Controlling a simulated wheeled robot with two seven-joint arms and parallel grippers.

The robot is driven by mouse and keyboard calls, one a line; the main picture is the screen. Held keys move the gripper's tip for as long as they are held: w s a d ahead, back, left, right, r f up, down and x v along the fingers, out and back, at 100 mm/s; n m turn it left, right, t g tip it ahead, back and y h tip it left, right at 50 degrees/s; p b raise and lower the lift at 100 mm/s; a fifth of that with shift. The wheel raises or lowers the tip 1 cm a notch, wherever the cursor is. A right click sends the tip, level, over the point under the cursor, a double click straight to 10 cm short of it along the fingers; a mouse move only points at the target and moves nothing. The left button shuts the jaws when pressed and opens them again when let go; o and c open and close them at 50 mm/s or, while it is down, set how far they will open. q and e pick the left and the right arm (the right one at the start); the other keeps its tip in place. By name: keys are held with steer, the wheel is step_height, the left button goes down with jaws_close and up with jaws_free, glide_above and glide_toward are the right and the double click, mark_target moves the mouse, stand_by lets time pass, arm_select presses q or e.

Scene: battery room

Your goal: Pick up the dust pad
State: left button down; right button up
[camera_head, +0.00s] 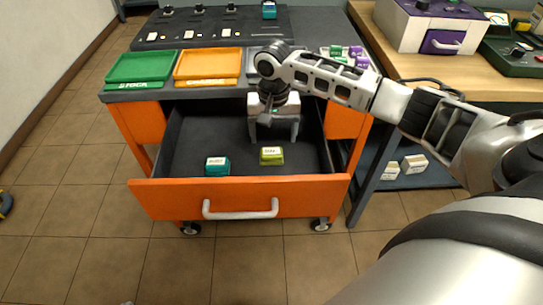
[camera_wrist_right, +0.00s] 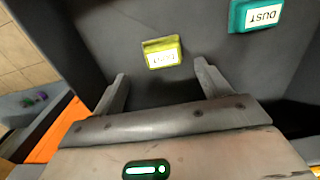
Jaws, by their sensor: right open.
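A teal pad (camera_head: 217,166) with a white label lies in the open drawer (camera_head: 185,140), near its front. In the right wrist view the teal pad (camera_wrist_right: 256,15) reads DUST upside down, at the top right. A yellow-green pad (camera_head: 271,155) lies to its right in the drawer; in the right wrist view the yellow-green pad (camera_wrist_right: 162,52) has a label I cannot read surely. My right gripper (camera_head: 274,136) reaches down into the drawer behind the yellow-green pad. In the right wrist view its fingers (camera_wrist_right: 161,72) are apart and empty, with the yellow-green pad ahead between them. My left gripper is out of view.
Green (camera_head: 142,68) and orange (camera_head: 208,65) trays sit on the cart top above the drawer. The drawer's orange front (camera_head: 160,200) and side walls surround the pads. White boxes (camera_head: 413,164) stand on a shelf at right. The drawer's left part is clear.

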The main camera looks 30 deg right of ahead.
mark_target(272, 151)
steer(key=shift+w+a+f+b, duration=0.15)
steer(key=shift+f+b, duration=0.2)
steer(key=shift+f, duration=2.4)
steer(key=c, duration=1.1)
